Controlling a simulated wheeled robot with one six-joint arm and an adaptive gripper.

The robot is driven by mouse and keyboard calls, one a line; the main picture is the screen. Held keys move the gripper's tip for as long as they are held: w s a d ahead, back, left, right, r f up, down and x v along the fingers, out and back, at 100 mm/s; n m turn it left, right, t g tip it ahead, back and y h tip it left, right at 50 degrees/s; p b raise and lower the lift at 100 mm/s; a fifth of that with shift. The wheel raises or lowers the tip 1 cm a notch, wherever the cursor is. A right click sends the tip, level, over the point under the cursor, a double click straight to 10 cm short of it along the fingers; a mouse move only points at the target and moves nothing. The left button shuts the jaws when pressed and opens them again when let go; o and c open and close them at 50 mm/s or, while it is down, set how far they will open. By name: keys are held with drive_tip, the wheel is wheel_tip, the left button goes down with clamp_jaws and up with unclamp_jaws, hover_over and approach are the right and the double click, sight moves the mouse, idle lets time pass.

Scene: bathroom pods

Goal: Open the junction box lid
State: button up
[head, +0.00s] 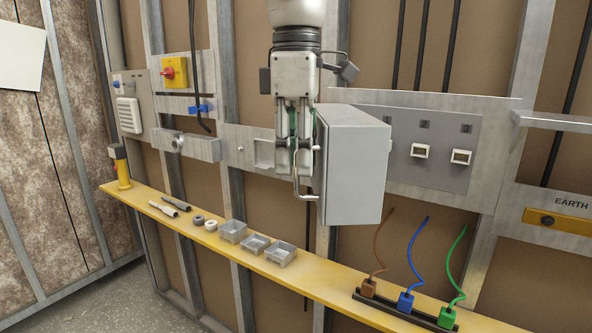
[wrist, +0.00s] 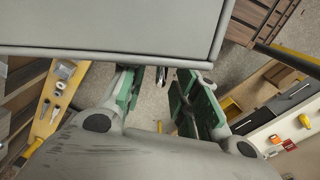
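The grey junction box (head: 357,170) is on the wall panel in the middle of the head view. Its large flat grey face (wrist: 110,28) fills the top of the wrist view. A thin bent metal handle (head: 299,190) shows at the box's left side, and its end appears between the fingers in the wrist view (wrist: 163,77). My gripper (head: 294,172) points down just left of the box. Its green-padded fingers are apart (wrist: 163,98), with the handle in the gap. I see no clear gap around the lid; part of the box's left side is hidden behind my gripper.
A yellow shelf (head: 320,292) runs below, with small grey trays (head: 255,244) and brown, blue and green wires (head: 408,260) on it. A switch panel (head: 435,150) is right of the box. A red-and-yellow switch (head: 174,72) is at left.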

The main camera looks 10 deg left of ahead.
drive_tip(key=shift+f, duration=1.45)
clamp_jaws()
